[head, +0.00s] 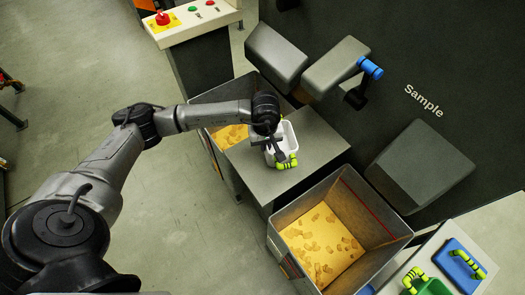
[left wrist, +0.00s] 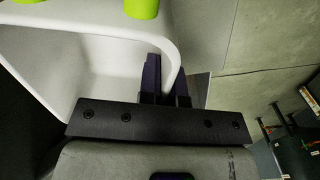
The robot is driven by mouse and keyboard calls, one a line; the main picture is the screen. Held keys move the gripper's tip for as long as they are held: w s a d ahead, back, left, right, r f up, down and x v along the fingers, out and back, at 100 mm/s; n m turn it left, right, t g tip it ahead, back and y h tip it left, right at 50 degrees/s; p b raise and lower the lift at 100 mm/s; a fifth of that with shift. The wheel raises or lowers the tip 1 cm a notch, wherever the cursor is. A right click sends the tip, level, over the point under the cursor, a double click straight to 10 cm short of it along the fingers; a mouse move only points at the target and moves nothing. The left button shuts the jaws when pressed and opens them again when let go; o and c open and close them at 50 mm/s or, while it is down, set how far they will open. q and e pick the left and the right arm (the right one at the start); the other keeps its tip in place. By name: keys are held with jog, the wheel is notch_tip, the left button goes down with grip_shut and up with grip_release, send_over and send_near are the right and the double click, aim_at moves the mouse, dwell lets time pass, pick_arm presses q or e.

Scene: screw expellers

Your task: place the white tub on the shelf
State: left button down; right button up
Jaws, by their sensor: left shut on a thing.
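The white tub (head: 291,133) with a yellow-green handle (head: 287,163) is over the grey shelf (head: 318,150) between two bins. My left gripper (head: 271,143) comes from the left and is shut on the tub's near-left wall. In the left wrist view, the dark fingers (left wrist: 165,84) pinch the wall of the tub (left wrist: 98,65) from both sides. The arm hides part of the tub. I cannot tell whether its base touches the shelf. My right gripper is not in view.
A bin of yellow-brown pieces (head: 400,236) stands right of the shelf; another bin (head: 229,100) stands behind-left. Grey chutes (head: 337,65) and a blue-handled valve (head: 369,67) jut from the dark wall. A panel with a red button (head: 163,18) is at the top. A counter at lower right holds a blue tray (head: 460,262).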

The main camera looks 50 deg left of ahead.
pick_arm(q)
jog(key=shift+s+a+f, duration=0.2)
jog(key=shift+a+f, duration=0.2)
jog(key=shift+f+b, duration=0.6)
jog(key=shift+f, duration=1.3)
jog(key=shift+f, duration=0.15)
jog(key=c, duration=1.3)
grip_release()
